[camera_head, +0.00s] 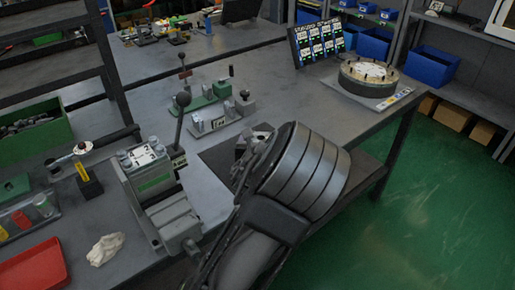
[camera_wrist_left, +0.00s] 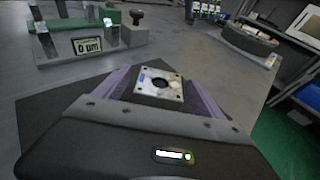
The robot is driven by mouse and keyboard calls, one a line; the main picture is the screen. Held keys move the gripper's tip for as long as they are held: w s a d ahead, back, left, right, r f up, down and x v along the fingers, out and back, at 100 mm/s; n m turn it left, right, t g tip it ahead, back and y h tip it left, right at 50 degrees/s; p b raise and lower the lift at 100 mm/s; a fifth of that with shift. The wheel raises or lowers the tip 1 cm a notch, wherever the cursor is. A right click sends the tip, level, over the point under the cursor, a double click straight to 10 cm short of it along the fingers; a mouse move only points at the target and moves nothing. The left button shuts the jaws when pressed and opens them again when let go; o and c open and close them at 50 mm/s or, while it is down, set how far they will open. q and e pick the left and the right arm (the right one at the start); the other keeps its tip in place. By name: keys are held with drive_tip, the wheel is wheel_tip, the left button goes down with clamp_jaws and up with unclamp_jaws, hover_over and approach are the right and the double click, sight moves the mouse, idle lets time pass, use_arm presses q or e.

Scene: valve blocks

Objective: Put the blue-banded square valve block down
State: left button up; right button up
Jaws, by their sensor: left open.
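The square valve block (camera_wrist_left: 158,87) sits on a dark mat (camera_wrist_left: 45,125), between the fingers of my left gripper (camera_wrist_left: 158,80). It has a pale square top with a dark round hole, corner holes and a small blue mark on its left side. The gripper is open, with a purplish finger on each side of the block; whether either finger touches it I cannot tell. In the head view my left gripper (camera_head: 246,152) is over the mat (camera_head: 217,156), and my wrist hides much of it. The block (camera_head: 263,129) shows only in part there. My right gripper is not in view.
A lever press (camera_head: 155,180) stands left of my gripper. A round flanged part (camera_head: 368,76) is at the table's far right. A red tray (camera_head: 35,268) and white cloth (camera_head: 105,248) lie front left.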

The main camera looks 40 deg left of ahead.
use_arm(q)
drive_tip(key=p+v, duration=0.1)
drive_tip(key=v, duration=0.7)
drive_tip(key=shift+r+p, duration=0.1)
drive_tip(key=shift+p, duration=0.2)
drive_tip(key=p+v, duration=0.1)
drive_tip(key=p, duration=0.2)
drive_tip(key=p+v, duration=0.1)
drive_tip(key=p, duration=0.2)
drive_tip(key=shift+s+d+r+p, duration=0.1)
drive_tip(key=shift+s+r+p, duration=0.05)
drive_tip(key=shift+r+p, duration=0.2)
drive_tip(key=shift+s+d+f+p, duration=0.1)
drive_tip(key=shift+s+f+p, duration=0.1)
drive_tip(key=shift+s+p, duration=0.15)
drive_tip(key=shift+f, duration=0.1)
